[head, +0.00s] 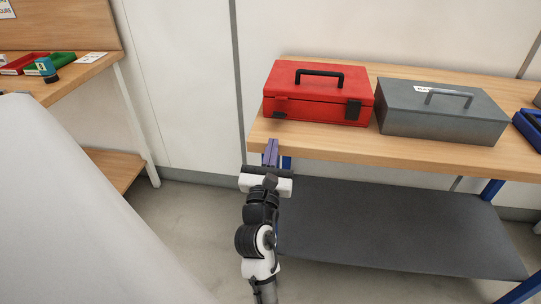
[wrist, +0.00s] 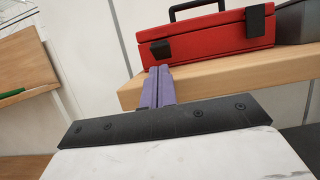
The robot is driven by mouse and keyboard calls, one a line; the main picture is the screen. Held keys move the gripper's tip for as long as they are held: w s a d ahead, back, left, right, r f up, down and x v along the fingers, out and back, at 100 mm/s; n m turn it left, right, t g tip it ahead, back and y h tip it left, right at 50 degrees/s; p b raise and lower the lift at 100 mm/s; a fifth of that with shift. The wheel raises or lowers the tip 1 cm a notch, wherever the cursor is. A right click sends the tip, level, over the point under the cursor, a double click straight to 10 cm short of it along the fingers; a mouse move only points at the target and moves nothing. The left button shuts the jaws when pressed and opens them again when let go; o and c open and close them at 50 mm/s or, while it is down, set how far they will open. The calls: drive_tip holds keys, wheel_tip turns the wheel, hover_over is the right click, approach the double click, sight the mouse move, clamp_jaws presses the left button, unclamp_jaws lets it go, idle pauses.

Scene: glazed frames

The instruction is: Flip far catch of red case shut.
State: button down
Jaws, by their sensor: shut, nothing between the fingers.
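The red case (head: 310,105) stands closed on the wooden bench, with its black handle (head: 320,73) raised. Its front has two dark catches. The right catch (head: 353,110) is tall and lies flat across the lid seam. The left catch (head: 279,115) sits lower and looks short, as if folded down and out. In the wrist view the left catch (wrist: 160,49) is just above my fingertips and the right catch (wrist: 256,20) is farther right. My gripper (head: 270,150), with purple fingers, is shut and empty, in front of the bench edge below the left catch, apart from the case.
A grey metal box (head: 440,118) stands close to the right of the red case. The bench's front edge (head: 400,150) is near my fingers. A dark lower shelf (head: 390,225) lies beneath. Another bench (head: 90,72) with red and green trays is at the left.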

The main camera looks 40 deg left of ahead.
sight(278, 117)
drive_tip(key=shift+p+x, duration=0.3)
drive_tip(key=shift+x, duration=2.35)
drive_tip(key=shift+r, duration=0.1)
drive_tip(key=shift+r+p, duration=0.2)
drive_tip(key=shift+p, duration=0.35)
